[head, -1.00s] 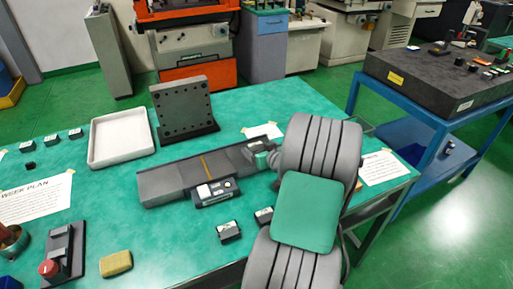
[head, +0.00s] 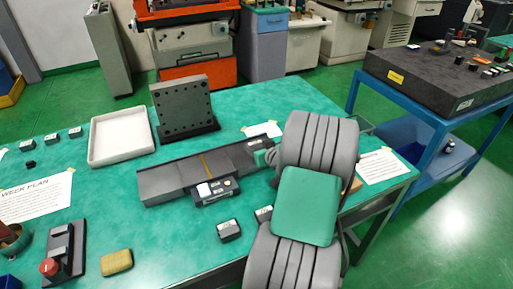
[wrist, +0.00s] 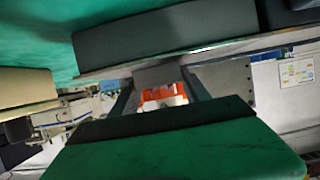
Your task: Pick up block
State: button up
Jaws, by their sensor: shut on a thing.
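My gripper (head: 262,158) is near the right end of a long grey rail fixture (head: 160,184) on the green table. My arm hides most of it in the head view; only a small green part shows. It is shut on a block, a small dark piece with a white label (head: 253,141), partly seen beside the green part. In the wrist view, a large dark green surface (wrist: 180,150) and a dark grey body (wrist: 165,35) fill much of the picture. The fingertips and the grip on the block are not clear there.
Small black blocks lie in front of the rail (head: 228,230) and at the far left (head: 52,139). A white tray (head: 122,136) and an upright drilled plate (head: 182,105) stand behind. A red-knobbed fixture (head: 62,255) and a yellow block (head: 117,262) are front left. A blue-framed bench (head: 400,110) is right.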

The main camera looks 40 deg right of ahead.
grip_shut()
jog(key=shift+r, duration=0.15)
